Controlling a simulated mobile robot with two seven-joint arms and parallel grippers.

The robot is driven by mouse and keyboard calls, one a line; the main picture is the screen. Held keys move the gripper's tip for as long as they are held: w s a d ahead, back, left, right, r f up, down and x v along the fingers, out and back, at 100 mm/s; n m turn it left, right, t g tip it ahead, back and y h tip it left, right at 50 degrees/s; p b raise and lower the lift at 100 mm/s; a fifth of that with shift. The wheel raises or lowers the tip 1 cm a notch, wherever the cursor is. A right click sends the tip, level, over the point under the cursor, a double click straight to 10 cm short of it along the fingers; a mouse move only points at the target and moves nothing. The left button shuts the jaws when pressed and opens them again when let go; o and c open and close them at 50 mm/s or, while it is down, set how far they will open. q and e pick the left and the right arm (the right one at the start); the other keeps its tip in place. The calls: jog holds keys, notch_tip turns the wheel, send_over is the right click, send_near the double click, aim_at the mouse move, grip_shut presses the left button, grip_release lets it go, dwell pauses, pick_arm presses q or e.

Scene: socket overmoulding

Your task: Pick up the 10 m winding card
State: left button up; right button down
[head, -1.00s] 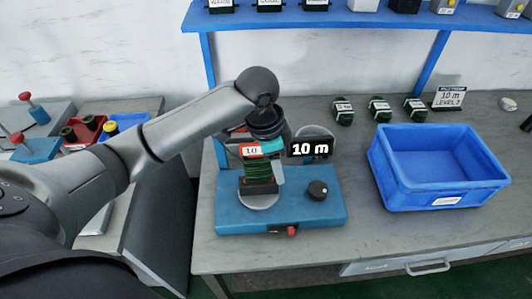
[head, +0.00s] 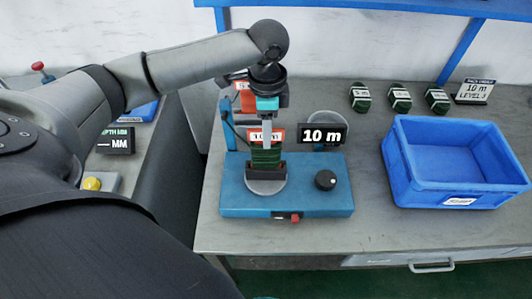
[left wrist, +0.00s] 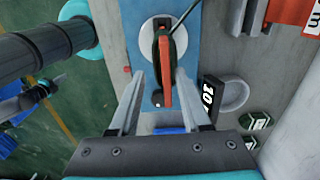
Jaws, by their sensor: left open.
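The 10 m winding card (head: 266,158) stands upright on the blue winding stand (head: 230,192), wound with green and topped by a red-and-white label. My left gripper (head: 266,143) points down over it, and a pale finger partly covers the label. In the left wrist view the card (left wrist: 165,72) shows edge-on between the two spread fingers of my left gripper (left wrist: 162,82), with a gap visible on each side. Whether a finger touches it cannot be told. My right gripper is not in view.
A black 10 m sign (head: 322,135) stands just right of the card, by a round grey disc. A black knob (head: 325,180) is on the stand. A blue bin (head: 395,170) and several small green wound cards (head: 400,98) are to the right. A blue shelf (head: 380,10) hangs above.

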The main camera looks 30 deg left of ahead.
aim_at(266, 155)
pick_arm(q)
notch_tip(266, 155, down, 6)
jog(key=shift+w+a+b, duration=0.25)
jog(key=shift+a+b, duration=0.05)
jog(key=shift+b, duration=0.1)
jog(key=shift+c, duration=0.2)
grip_shut()
dwell(1.2)
